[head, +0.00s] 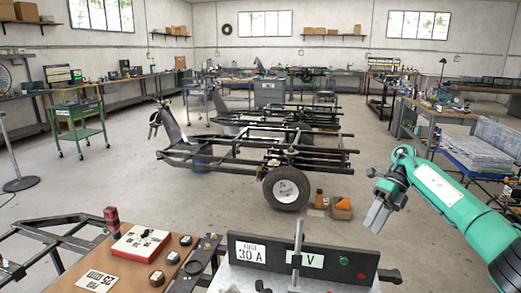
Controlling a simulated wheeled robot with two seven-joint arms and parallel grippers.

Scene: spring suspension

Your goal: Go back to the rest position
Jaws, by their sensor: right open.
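My right arm comes in from the right, with its right gripper (376,216) pointing down above the floor, to the right of the black panel. The right gripper is open and I see nothing between its fingers. It hangs apart from the bench things. My left gripper and left arm are not in this view.
A black panel (268,254) with labels stands at the front centre. Left of it, a wooden board (110,270) holds a red-and-white box (138,245). A wheeled metal frame (230,158) stands mid-floor. A green cart (78,122) is at left. Open floor surrounds the frame.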

